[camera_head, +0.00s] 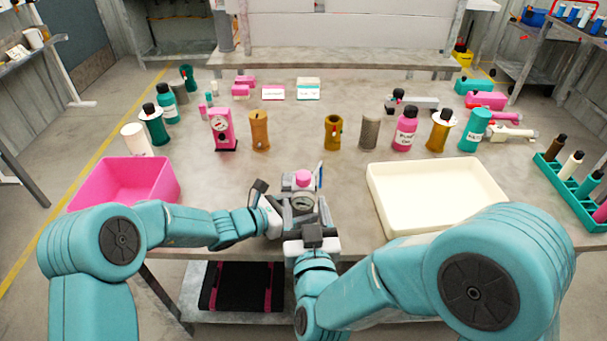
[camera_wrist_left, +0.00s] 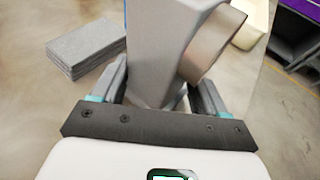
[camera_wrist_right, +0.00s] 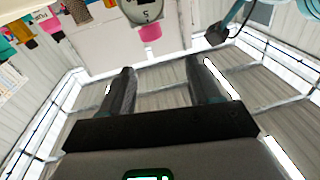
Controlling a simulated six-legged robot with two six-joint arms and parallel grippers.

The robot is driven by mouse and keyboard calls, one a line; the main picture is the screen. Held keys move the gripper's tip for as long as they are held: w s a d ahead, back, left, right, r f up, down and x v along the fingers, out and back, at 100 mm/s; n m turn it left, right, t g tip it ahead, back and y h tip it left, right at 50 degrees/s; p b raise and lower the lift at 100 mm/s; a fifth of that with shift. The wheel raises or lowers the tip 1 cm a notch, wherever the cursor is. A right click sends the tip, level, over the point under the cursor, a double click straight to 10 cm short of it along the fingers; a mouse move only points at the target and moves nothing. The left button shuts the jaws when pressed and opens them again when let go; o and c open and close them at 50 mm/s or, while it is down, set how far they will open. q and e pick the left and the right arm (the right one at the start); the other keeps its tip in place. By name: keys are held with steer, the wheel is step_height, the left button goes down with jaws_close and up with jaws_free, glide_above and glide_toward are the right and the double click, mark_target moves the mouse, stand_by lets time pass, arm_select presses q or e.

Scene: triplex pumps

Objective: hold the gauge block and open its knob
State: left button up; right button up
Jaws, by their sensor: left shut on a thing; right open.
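The gauge block is a grey block with a round dial gauge (camera_head: 303,202) and a pink knob (camera_head: 303,178) on top, at the table's front middle. My left gripper (camera_head: 281,213) is shut on the block from the left. In the left wrist view the grey block body (camera_wrist_left: 158,50) sits between the fingers, with the gauge's round side (camera_wrist_left: 212,45) to the right. My right gripper (camera_head: 309,234) is in front of the gauge. In the right wrist view its fingers (camera_wrist_right: 162,75) are open and empty; the dial (camera_wrist_right: 142,8) and pink knob (camera_wrist_right: 150,32) show beyond, upside down.
A pink bin (camera_head: 125,182) stands left and a cream tray (camera_head: 437,212) right. Several bottles and cylinders stand farther back, including a pink gauge stand (camera_head: 222,130). A grey slab stack (camera_wrist_left: 87,47) lies near the block. The table's middle is mostly clear.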

mark_target(305, 181)
steer(key=shift+h, duration=0.3)
steer(key=w, duration=0.7)
steer(key=w+f, duration=0.1)
steer(key=w, duration=0.3)
steer(key=shift+a, duration=0.1)
steer(key=c, duration=1)
